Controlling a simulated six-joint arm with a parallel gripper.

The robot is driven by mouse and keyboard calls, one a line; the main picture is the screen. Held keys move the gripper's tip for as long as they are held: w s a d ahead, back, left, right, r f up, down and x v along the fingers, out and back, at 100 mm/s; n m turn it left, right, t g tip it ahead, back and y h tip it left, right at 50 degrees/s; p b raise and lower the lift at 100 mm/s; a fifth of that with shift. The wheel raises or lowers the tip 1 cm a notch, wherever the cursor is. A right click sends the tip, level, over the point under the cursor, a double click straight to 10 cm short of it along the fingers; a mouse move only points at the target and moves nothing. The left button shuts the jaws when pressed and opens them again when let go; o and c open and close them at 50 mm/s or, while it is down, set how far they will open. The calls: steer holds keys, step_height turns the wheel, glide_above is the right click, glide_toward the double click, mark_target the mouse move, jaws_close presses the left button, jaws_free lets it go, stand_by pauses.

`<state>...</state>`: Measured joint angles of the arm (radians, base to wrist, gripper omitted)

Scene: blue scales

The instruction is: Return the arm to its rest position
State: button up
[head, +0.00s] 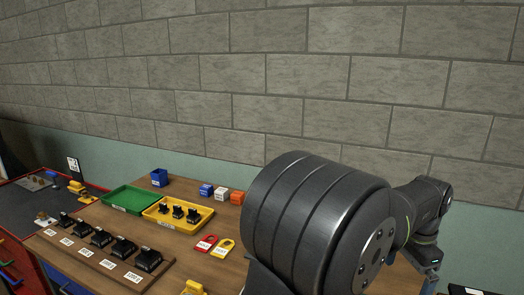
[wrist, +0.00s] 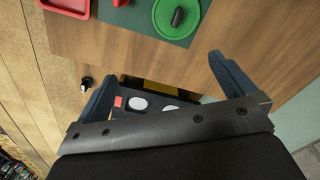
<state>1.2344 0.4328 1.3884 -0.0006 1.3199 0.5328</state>
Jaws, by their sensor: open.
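My gripper (wrist: 163,67) is open in the wrist view, with its two blue fingers spread wide and nothing between the tips. It hangs over the edge of a wooden table (wrist: 130,40). In the head view my dark arm fills the lower right; its large ribbed body hides the table's right part.
In the wrist view, a red tray (wrist: 68,7) and a green round object (wrist: 188,27) sit near the top. A dark box-like thing (wrist: 150,95) with pale discs lies below the table edge. The head view shows a green tray (head: 128,200), yellow tray (head: 203,221) and red padlock tag (head: 205,243).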

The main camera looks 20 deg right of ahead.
steer(key=w+a+r, duration=0.1)
steer(key=w+r, duration=0.4)
steer(key=w, duration=0.6)
steer(key=w+a+r, duration=0.2)
steer(key=w+r, duration=0.2)
steer(key=w, duration=0.7)
steer(key=w+a+f, duration=0.2)
steer(key=w+f, duration=0.3)
steer(key=w, duration=0.2)
steer(key=shift+w+a+f, duration=0.15)
steer(key=shift+w+a, duration=0.05)
steer(key=shift+a, duration=0.05)
steer(key=s+a+r+n, duration=0.1)
steer(key=a+r+n, duration=0.2)
steer(key=a+n, duration=1.15)
steer(key=a+f+m, duration=0.3)
steer(key=a+f, duration=0.1)
steer(key=f, duration=0.5)
steer(key=shift+f, duration=0.25)
steer(key=shift+s, duration=0.1)
